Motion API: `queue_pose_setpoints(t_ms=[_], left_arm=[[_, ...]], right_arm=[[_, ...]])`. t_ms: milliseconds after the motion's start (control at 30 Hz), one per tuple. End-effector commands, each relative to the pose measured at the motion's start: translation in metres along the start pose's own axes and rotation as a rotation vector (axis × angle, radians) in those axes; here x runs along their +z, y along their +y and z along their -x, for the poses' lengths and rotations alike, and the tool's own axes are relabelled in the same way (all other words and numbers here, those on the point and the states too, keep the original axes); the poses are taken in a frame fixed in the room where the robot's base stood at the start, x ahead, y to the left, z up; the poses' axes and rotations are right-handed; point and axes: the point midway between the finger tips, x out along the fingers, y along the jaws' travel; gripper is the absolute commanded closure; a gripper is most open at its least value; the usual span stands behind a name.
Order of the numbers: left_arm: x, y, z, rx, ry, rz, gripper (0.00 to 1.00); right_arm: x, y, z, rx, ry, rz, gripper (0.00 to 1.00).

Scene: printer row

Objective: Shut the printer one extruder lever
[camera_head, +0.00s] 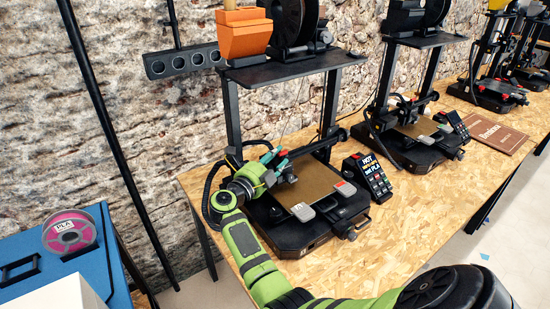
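The nearest printer (290,238), which I take as printer one, stands on the wooden bench with a tan build plate (306,186). My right arm comes in from the bottom right, and my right gripper (282,171) is at the printer's print head, above the left part of the plate. A small red part (282,162) shows there beside teal pieces. I cannot tell whether it is the extruder lever or how the lever stands. The gripper and wrist cover much of the print head. The finger gap is too small to make out. My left gripper is out of view.
A control panel (368,176) with a lit screen stands right of the printer. An orange bin (243,34) and a black spool (295,22) sit on top. A second printer (415,140) stands behind right. A blue cabinet (88,262) with a pink spool (69,232) is at left.

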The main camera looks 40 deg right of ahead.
Motion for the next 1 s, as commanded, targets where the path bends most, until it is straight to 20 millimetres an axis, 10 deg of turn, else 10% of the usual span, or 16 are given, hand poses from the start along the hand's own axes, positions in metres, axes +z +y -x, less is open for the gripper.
queue_pose_setpoints(t_ms=[100,200,1000], left_arm=[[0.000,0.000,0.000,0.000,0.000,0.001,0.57],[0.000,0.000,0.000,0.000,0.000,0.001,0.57],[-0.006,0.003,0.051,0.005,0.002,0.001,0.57]], right_arm=[[0.000,0.000,0.000,0.000,0.000,0.000,0.64],[0.000,0.000,0.000,0.000,0.000,0.000,1.00],[0.007,-0.004,-0.002,0.103,-0.002,0.255,1.00]])
